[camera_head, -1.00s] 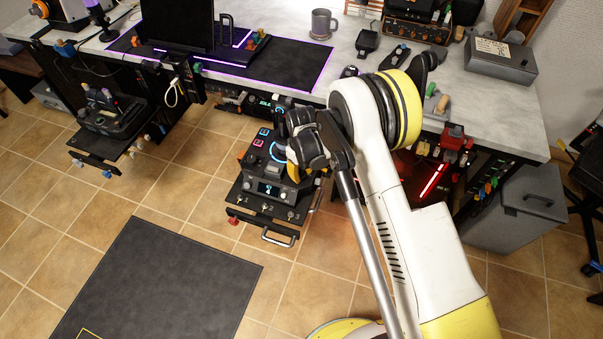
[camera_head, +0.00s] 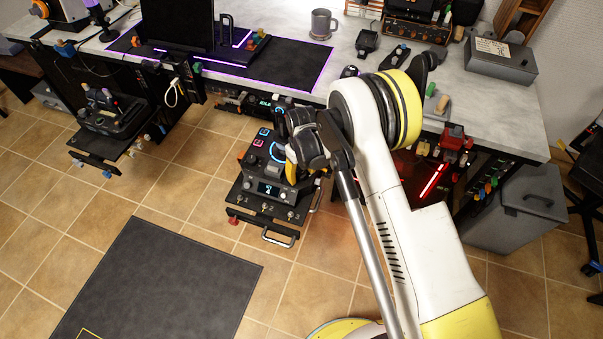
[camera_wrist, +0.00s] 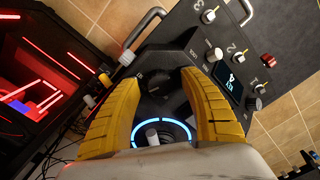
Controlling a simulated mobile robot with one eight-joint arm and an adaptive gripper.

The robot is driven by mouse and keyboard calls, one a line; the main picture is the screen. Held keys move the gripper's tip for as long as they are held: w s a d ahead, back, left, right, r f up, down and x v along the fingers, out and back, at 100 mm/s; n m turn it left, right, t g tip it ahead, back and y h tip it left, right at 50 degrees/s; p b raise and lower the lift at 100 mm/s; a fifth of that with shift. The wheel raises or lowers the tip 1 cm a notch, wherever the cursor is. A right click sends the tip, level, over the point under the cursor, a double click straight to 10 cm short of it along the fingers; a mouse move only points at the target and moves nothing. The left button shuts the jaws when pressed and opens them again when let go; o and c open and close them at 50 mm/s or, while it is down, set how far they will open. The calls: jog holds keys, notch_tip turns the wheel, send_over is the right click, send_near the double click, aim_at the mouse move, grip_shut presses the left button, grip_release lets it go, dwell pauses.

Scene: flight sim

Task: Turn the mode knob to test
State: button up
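A black control panel (camera_head: 262,187) with a lit display, blue ring lights and switches is on a shelf below the desk. In the wrist view, a dark round knob (camera_wrist: 154,83) sits on this panel between my fingers; its label is too small to read, so I cannot confirm it is the mode knob. My gripper (camera_wrist: 160,78) is open, with one yellow finger on each side of the knob and gaps visible between. I cannot tell its height above the panel. In the head view my gripper (camera_head: 291,163) is over the panel's right side, and my wrist hides that part.
Toggle switches numbered 1, 2 and 3 (camera_wrist: 230,55), a small display (camera_wrist: 229,83) and a metal handle (camera_wrist: 152,25) are close to the fingers. A blue-lit ring with a light stub (camera_wrist: 152,136) lies near my palm. A red-lit unit (camera_head: 433,180) stands right of the panel.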

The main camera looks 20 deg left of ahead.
aim_at(302, 173)
jog(key=shift+r, duration=0.1)
notch_tip(302, 173, up, 12)
dwell(0.5)
dwell(0.4)
jog(key=s+d+r+m+t+y, duration=0.1)
jog(key=d+r+m, duration=0.1)
jog(key=d+r, duration=0.8)
jog(key=s+d+r+m+t, duration=0.25)
jog(key=d+r, duration=0.55)
jog(key=r, duration=0.4)
jog(key=s+d+r+m+t, duration=0.2)
jog(key=s+d, duration=0.6)
jog(key=s+d+r+m+t+h, duration=0.1)
jog(key=s+d+r+m, duration=0.2)
jog(key=s+d, duration=0.5)
jog(key=shift+s+d+m+t, duration=0.3)
jog(key=shift+s+m+t, duration=0.05)
